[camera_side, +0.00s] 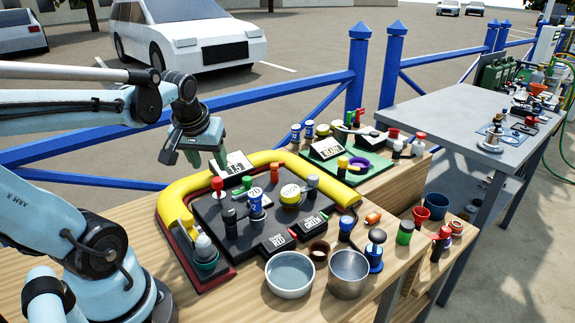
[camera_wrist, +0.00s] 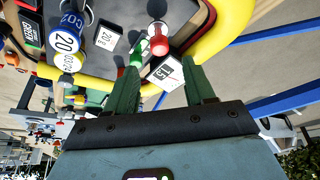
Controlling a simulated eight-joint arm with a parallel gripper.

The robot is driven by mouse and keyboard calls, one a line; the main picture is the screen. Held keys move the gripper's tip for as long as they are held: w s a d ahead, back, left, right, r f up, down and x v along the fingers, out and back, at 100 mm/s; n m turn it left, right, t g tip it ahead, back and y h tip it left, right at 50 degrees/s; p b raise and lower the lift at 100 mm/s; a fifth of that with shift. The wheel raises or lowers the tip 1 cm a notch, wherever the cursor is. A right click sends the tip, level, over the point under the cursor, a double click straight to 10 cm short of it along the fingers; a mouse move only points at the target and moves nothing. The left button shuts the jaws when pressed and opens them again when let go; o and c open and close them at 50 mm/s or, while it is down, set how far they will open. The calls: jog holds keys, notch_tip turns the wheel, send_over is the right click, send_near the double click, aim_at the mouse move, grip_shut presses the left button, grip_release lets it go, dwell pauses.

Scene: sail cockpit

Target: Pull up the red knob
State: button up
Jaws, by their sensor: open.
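The red knob (camera_side: 217,184) stands upright on a post at the back left of the dark panel (camera_side: 240,240), inside the yellow tube. In the wrist view the red knob (camera_wrist: 158,43) is beyond the fingertips, slightly left of the middle between them. My gripper (camera_side: 207,160) is open and empty, with green fingers pointing down. It hangs above and slightly left of the red knob, apart from it. In the wrist view my gripper (camera_wrist: 164,78) has both fingers spread wide, with a white gauge card (camera_wrist: 166,73) showing between them.
The yellow tube (camera_side: 270,157) curves behind the panel, close to the knob. A gauge card (camera_side: 235,164) stands just behind it. A green knob (camera_side: 247,181) and blue canister (camera_side: 255,200) are to its right. A white bowl (camera_side: 290,275) stands at the front.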

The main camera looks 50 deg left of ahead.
jog(key=v, duration=0.6)
dwell(0.3)
jog(key=w+d+f+m+t+h, duration=0.1)
jog(key=w+d+f+m+t, duration=0.1)
jog(key=d, duration=0.5)
jog(key=w+d+f+m+t+h, duration=0.2)
jog(key=w+d+f+m, duration=0.1)
jog(key=d+m, duration=0.4)
jog(key=shift+w+d+f, duration=0.35)
jog(key=shift+d+f, duration=0.1)
jog(key=shift+f, duration=0.15)
